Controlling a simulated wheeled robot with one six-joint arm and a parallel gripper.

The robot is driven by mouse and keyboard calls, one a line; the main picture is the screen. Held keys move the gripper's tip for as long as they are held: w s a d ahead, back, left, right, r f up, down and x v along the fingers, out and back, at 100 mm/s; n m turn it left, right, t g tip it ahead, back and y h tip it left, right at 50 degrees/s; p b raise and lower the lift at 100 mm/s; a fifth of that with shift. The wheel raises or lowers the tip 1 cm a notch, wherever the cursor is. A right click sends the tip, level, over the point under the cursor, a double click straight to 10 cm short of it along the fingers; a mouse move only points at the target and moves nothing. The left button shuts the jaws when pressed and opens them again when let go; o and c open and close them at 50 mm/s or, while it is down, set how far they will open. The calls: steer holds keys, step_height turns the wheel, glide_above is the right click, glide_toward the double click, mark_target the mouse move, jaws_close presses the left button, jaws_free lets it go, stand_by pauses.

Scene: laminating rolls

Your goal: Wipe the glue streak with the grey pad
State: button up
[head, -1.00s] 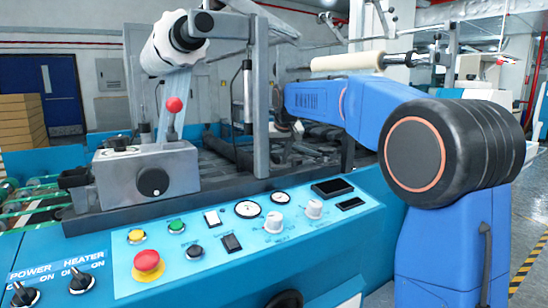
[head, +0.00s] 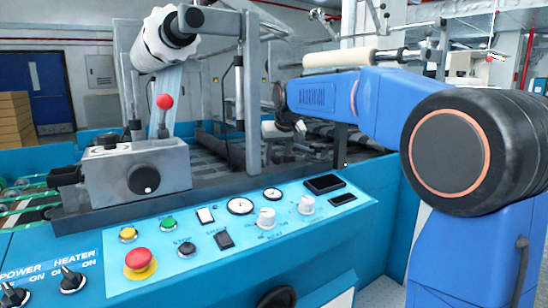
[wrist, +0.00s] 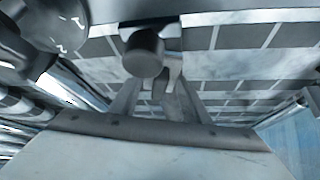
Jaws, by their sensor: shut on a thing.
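In the wrist view the pale body of my gripper fills the bottom, and two grey fingers reach forward from it. My gripper (wrist: 158,88) is shut on a grey piece between the fingers, which I take to be the grey pad (wrist: 174,102); its outline is hard to make out. A dark round-ended part (wrist: 144,52) stands just beyond the fingertips. In the head view my gripper end is over the machine bed behind the grey post, small and partly hidden. I cannot make out the glue streak in either view.
The blue control panel (head: 300,235) lies in front, with a red stop button (head: 140,260). A grey upright post (head: 252,110) stands near my arm. A white film roll (head: 165,38) hangs at left; a cream roll (head: 338,58) lies behind my arm.

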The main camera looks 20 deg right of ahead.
steer(key=shift+s+d, duration=0.2)
steer(key=shift+s, duration=0.35)
steer(key=shift+s+d, duration=0.2)
steer(key=shift+s, duration=0.35)
steer(key=shift+w+r, duration=0.1)
steer(key=shift+w+a, duration=0.6)
steer(key=shift+w, duration=1.1)
steer(key=shift+w+a, duration=0.55)
steer(key=shift+w, duration=1.2)
steer(key=shift+w+a, duration=0.6)
steer(key=shift+w, duration=1.1)
steer(key=shift+r, duration=2.95)
steer(key=shift+r, duration=0.15)
